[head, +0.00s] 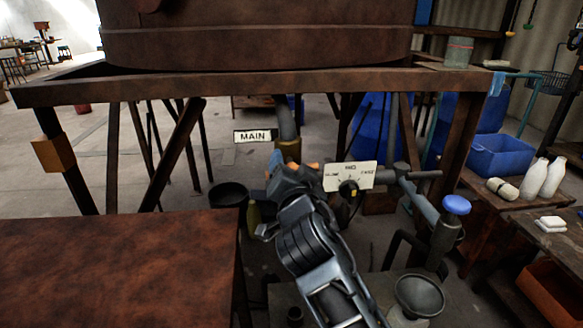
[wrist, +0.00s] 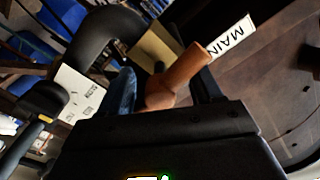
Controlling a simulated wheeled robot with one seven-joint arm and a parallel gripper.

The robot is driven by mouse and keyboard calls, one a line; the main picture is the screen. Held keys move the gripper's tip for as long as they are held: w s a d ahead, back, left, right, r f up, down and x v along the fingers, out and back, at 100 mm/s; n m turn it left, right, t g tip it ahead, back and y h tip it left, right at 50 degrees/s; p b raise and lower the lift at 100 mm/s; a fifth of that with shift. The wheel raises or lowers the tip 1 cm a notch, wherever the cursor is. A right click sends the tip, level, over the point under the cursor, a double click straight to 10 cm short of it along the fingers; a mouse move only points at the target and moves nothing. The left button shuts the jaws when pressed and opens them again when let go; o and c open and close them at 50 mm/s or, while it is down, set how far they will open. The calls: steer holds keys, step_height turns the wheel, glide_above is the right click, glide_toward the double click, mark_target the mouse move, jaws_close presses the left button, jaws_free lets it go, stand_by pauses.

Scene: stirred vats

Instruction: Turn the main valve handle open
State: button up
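The main valve's orange-brown handle (wrist: 185,75) shows in the wrist view as a short slanted bar beside a white sign reading MAIN (wrist: 232,40). In the head view the MAIN sign (head: 255,136) hangs left of a grey pipe with a brass fitting (head: 288,150). My gripper (head: 290,178) is just below that fitting, with a bit of orange handle (head: 312,166) showing past it. In the wrist view my gripper (wrist: 165,95) has its fingers apart, with the handle's base between them. Firm contact cannot be made out.
A blue-capped pipe (head: 455,206) and a funnel (head: 420,296) stand right of my arm. A rusty box (head: 120,262) fills the lower left. The vat's frame (head: 250,86) crosses above.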

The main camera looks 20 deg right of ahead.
jaws_close()
stand_by(0.3)
steer(key=shift+n, duration=0.3)
steer(key=n, duration=0.4)
steer(key=shift+d, duration=0.1)
steer(key=n+p, duration=0.1)
steer(key=n, duration=0.3)
steer(key=shift+r+n, duration=0.1)
steer(key=shift+n, duration=0.3)
steer(key=c, duration=0.8)
jaws_free()
steer(key=n+p, duration=0.2)
steer(key=n, duration=0.3)
steer(key=shift+p, duration=0.35)
steer(key=o, duration=0.5)
steer(key=shift+n+p, duration=0.7)
steer(key=shift+n, duration=1)
steer(key=shift+o, duration=0.3)
steer(key=shift+o, duration=0.3)
steer(key=shift+n, duration=0.3)
